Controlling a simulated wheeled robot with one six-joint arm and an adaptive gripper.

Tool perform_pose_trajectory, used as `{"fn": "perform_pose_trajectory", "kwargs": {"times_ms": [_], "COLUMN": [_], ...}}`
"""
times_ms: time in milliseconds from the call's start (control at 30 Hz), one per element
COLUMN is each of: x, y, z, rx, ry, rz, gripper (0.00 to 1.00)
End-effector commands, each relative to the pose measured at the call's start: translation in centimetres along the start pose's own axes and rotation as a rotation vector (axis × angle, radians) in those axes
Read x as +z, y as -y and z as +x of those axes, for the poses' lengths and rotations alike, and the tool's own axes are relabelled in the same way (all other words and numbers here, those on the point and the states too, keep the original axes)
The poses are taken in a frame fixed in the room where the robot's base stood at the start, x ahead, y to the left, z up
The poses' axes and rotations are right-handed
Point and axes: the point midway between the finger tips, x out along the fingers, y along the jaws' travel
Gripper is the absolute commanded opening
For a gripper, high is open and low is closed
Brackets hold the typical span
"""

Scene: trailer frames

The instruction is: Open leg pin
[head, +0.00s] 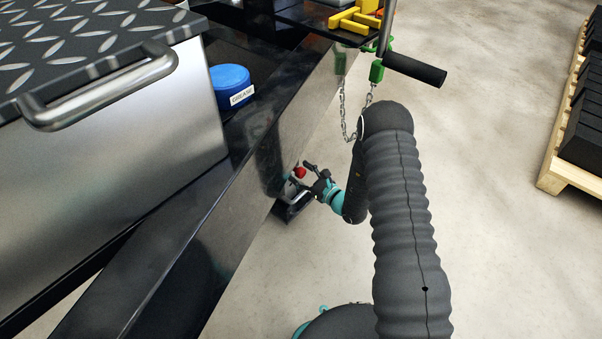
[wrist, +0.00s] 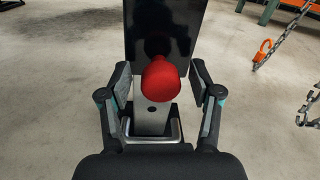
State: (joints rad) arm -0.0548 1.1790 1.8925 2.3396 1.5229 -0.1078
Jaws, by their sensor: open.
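The leg pin shows as a red knob (wrist: 161,78) in the middle of the wrist view. It sits in front of a dark upright beam, above a grey metal leg part (wrist: 152,117). In the head view the red knob (head: 299,172) is on the side of the black trailer frame (head: 262,135), low down. My gripper (wrist: 160,88) is open, with one finger on each side of the knob and a gap to both. In the head view my gripper (head: 305,175) is right at the knob. The pin's shaft is hidden behind the knob.
A chain (head: 344,112) hangs from the frame near a green fitting (head: 376,71) and a black crank handle (head: 415,69), close to my arm. A blue grease tub (head: 230,86) and a metal toolbox (head: 120,150) sit on the frame. A pallet (head: 560,175) stands at right. Floor between is clear.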

Motion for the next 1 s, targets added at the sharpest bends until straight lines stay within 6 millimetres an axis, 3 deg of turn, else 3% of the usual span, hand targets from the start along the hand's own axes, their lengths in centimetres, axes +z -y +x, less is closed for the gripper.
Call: {"fn": "perform_pose_trajectory", "kwargs": {"times_ms": [267,500,733,1000], "x": [0.0,0.0,-0.1,-0.2], "y": [0.0,0.0,0.0,0.2], "z": [0.1,0.1,-0.3,-3.9], "rx": [0.0,0.001,0.0,-0.001], "ry": [0.0,-0.001,-0.002,-0.003], "rz": [0.0,0.001,0.001,0.002], "gripper": [0.61,0.01,0.0,0.0]}}
